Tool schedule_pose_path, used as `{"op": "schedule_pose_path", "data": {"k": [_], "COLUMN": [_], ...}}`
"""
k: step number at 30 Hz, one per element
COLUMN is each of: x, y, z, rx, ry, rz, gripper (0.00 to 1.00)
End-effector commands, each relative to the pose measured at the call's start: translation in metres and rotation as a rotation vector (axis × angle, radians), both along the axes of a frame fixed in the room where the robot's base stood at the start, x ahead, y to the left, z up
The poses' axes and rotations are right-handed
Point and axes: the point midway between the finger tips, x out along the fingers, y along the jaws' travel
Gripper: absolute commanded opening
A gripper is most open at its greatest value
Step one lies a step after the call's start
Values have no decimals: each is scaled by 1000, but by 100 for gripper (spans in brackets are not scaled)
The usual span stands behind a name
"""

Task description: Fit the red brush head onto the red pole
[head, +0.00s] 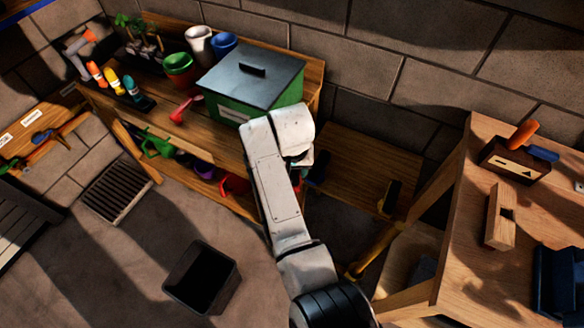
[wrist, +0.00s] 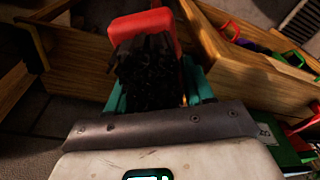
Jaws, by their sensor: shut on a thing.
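The red brush head (wrist: 144,25) with black bristles (wrist: 146,75) fills the upper middle of the wrist view. My gripper (wrist: 155,85) has its teal fingers on both sides of the bristles and is shut on the brush head. In the head view my arm hides most of my gripper (head: 303,160), which is beside the right end of the potting bench, above a low wooden shelf. The brush head is mostly hidden there. I cannot make out a red pole in either view.
A green box with a dark lid (head: 250,72) stands on the bench left of my arm. A black bin (head: 201,277) stands on the floor. A yellow pole (head: 372,252) is near the right workbench (head: 455,225).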

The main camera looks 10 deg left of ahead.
Motion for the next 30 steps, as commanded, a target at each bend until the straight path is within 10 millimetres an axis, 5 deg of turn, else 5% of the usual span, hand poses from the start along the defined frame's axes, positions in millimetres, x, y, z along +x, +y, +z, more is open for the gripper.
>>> {"op": "schedule_pose_path", "data": {"k": [30], "x": [0], "y": [0], "z": [-13], "rx": [1], "ry": [-1], "rz": [0], "gripper": [20]}}
